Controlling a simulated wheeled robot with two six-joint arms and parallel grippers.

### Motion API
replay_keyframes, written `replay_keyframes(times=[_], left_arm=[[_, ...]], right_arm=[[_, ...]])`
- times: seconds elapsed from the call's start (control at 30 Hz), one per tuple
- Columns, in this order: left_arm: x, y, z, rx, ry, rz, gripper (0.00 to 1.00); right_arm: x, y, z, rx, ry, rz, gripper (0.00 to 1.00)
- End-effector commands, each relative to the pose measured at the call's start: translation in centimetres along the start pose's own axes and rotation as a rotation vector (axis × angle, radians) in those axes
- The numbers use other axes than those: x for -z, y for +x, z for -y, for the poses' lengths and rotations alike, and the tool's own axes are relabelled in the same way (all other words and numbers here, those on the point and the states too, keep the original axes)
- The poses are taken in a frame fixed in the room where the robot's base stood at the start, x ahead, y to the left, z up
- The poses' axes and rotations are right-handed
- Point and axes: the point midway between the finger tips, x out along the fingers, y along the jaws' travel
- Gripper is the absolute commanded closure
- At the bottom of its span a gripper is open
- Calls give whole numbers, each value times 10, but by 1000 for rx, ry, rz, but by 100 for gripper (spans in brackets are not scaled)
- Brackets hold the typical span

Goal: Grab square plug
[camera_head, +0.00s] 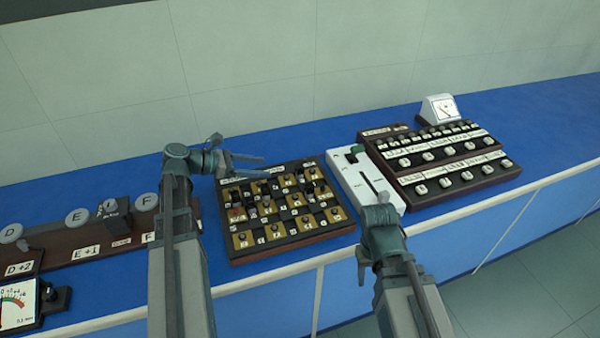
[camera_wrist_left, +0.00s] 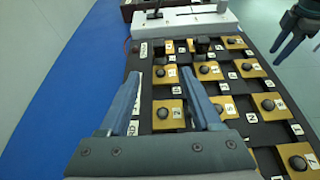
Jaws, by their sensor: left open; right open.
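A dark board (camera_head: 288,250) with gold squares and white number labels lies on the blue bench. Several dark round knobs and a few taller dark plugs stand on it. A dark blocky plug (camera_wrist_left: 202,46) shows near its far end in the left wrist view; I cannot tell for certain which piece is the square plug. My left gripper (camera_head: 264,166) is open and empty above the board's back left corner. Its two fingers (camera_wrist_left: 160,80) spread over the board's left side in the left wrist view. My right gripper (camera_head: 382,212) is in front of the white slider panel, its fingers hardly visible.
A white slider panel (camera_head: 350,179) stands right of the board. Beyond it is a brown console (camera_head: 467,189) with white knobs, and a small white meter (camera_head: 440,107) behind. Lettered panels and another meter (camera_head: 18,303) lie at left. Blue bench (camera_head: 275,147) is bare behind the board.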

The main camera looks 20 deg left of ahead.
Motion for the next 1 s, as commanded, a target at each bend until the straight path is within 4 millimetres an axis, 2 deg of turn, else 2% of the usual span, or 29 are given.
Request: replay_keyframes(times=[0.2, 0.4, 0.77, 1.0], left_arm=[[4, 44, 1, 5, 4, -2, 35], [2, 72, 1, 4, 4, -2, 35], [0, 82, 0, 2, 3, -2, 35], [-5, 108, 0, 5, 4, -3, 35]], right_arm=[[1, 20, 2, 0, 0, 0, 50], [2, 29, 3, 0, 0, 0, 50], [2, 30, 3, 0, 0, 0, 50], [2, 36, 3, 0, 0, 0, 50]])
